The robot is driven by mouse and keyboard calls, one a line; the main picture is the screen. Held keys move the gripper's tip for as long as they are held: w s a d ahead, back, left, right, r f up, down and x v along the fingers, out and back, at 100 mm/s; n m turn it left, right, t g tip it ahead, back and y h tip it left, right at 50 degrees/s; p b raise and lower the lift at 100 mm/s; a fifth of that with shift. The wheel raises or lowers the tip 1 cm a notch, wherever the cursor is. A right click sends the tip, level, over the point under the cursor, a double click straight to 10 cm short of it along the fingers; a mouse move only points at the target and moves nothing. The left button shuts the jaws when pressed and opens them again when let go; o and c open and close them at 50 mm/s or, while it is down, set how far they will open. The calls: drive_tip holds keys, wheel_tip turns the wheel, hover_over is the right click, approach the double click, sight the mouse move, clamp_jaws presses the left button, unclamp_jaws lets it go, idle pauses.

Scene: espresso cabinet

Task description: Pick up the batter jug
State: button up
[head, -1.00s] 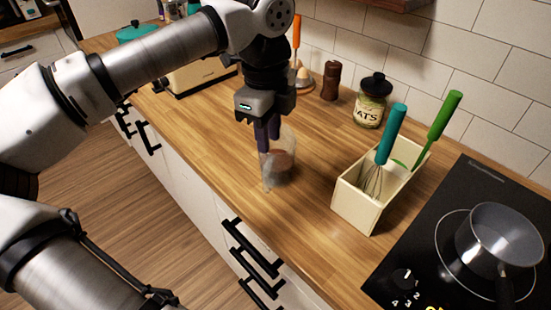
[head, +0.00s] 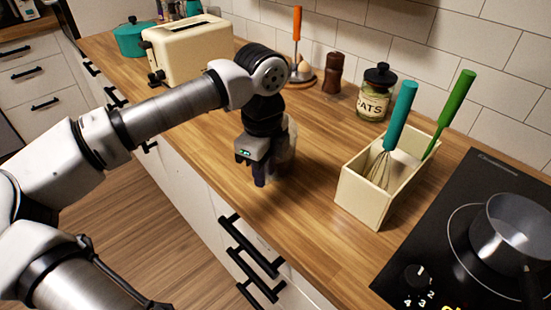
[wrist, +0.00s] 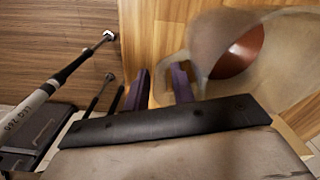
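The batter jug (head: 289,140) is a clear jug on the wooden counter, mostly hidden behind my gripper (head: 259,178) in the head view. In the wrist view the jug (wrist: 275,75) fills the upper right, with reddish-brown batter showing inside. Its see-through handle side reaches toward my fingers. My gripper (wrist: 160,82) is low at the jug's near side, with its two purple fingers apart. The handle seems to lie at or between the fingers; I cannot tell whether they touch it.
A cream utensil box (head: 366,202) with a whisk (head: 397,120) and green-handled tool stands right of the jug. Beyond it is a hob with a pot (head: 508,235). An oats jar (head: 375,95), brown mill (head: 332,75) and toaster (head: 190,50) stand behind. The counter's front edge is close.

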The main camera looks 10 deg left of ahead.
drive_tip(key=shift+f, duration=0.5)
clamp_jaws()
drive_tip(key=shift+r, duration=0.25)
wheel_tip(320, 180, up, 20)
drive_tip(key=p, duration=1)
drive_tip(key=shift+f, duration=0.25)
